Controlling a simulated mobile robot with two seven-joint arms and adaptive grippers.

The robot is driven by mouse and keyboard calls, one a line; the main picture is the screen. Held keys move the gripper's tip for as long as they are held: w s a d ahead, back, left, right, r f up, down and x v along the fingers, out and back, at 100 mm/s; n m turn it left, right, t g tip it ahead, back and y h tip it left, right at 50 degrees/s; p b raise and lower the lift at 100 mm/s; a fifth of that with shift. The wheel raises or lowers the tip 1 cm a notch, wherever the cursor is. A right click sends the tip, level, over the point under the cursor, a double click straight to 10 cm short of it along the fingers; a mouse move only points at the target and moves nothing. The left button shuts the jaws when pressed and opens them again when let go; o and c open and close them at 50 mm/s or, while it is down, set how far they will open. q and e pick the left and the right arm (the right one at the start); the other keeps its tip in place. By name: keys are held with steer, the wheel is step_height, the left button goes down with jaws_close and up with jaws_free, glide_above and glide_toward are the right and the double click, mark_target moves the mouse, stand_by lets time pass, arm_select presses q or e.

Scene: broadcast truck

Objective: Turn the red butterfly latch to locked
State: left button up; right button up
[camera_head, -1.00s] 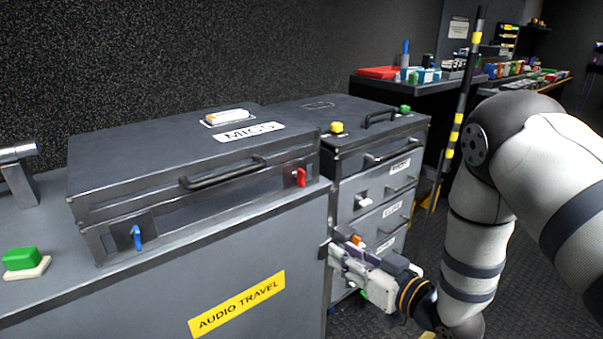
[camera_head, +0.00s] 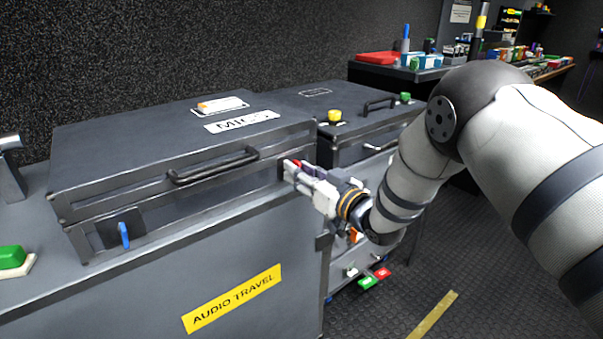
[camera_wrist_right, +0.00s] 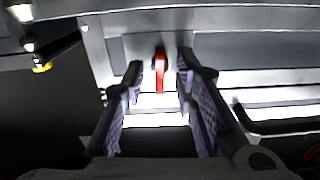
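The red butterfly latch (camera_wrist_right: 160,72) is on the front of the dark MICS case (camera_head: 150,190). In the right wrist view its handle hangs straight down between my right gripper's fingertips. In the head view only a bit of red (camera_head: 291,164) shows past the gripper. My right gripper (camera_head: 290,172) is at the latch with its fingers apart on either side. In the right wrist view the gripper (camera_wrist_right: 160,82) is open, with gaps beside the latch, so no grip shows. A blue latch (camera_head: 124,234) hangs near the case's left front. My left gripper is not in view.
The case has a black handle (camera_head: 213,166) on its front, left of the gripper. It sits on a grey cabinet with a yellow AUDIO TRAVEL label (camera_head: 233,298). A green button (camera_head: 12,257) is at the left. A drawer cabinet stands behind my right arm.

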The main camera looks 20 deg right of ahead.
jaws_close()
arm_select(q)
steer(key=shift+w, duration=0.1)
arm_select(e)
steer(key=shift+r, duration=0.1)
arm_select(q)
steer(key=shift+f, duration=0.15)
arm_select(e)
steer(key=m, duration=1.6)
steer(key=shift+d+m, duration=0.15)
steer(key=shift+m, duration=0.25)
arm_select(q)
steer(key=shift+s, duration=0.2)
arm_select(e)
steer(key=shift+m, duration=0.3)
steer(key=shift+c, duration=0.2)
jaws_free()
steer(key=shift+o, duration=0.2)
